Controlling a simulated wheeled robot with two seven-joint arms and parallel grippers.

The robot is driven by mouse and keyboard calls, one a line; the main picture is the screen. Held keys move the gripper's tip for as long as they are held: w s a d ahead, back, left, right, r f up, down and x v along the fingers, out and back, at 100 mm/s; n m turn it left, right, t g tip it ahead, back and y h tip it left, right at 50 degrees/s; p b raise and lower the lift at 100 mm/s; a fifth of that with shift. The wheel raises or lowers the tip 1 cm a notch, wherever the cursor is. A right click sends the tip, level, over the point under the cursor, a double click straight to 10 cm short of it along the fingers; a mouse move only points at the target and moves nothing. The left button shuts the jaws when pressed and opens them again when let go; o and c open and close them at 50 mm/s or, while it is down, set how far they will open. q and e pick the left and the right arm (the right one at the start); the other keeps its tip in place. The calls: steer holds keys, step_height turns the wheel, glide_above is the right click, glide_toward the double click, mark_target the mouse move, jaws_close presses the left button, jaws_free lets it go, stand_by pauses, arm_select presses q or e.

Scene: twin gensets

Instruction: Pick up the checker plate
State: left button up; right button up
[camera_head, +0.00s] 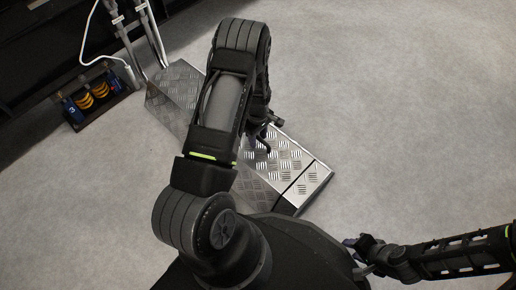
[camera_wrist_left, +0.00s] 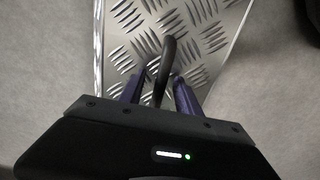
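The checker plate (camera_head: 285,157) is a silvery metal panel with a raised tread pattern, lying on top of a long low step. My left arm hides its middle part. In the left wrist view the plate (camera_wrist_left: 210,22) is close below the gripper, with a dark curved handle (camera_wrist_left: 169,52) rising from it. My left gripper (camera_head: 262,140) is over the plate; in the wrist view its purple fingers (camera_wrist_left: 162,88) stand apart, one on each side of the handle, with slight gaps. My right gripper (camera_head: 358,256) is empty at lower right, away from the plate, its fingers apart.
The step continues to the upper left (camera_head: 172,92), beside upright metal pipes (camera_head: 150,35). A small box with yellow coils and blue parts (camera_head: 95,95) stands on the floor at left, with a white cable (camera_head: 88,45) near it. The grey floor at right (camera_head: 420,120) is clear.

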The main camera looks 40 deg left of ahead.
stand_by(0.4)
arm_select(q)
jaws_close()
steer(key=shift+r, duration=0.1)
stand_by(1.2)
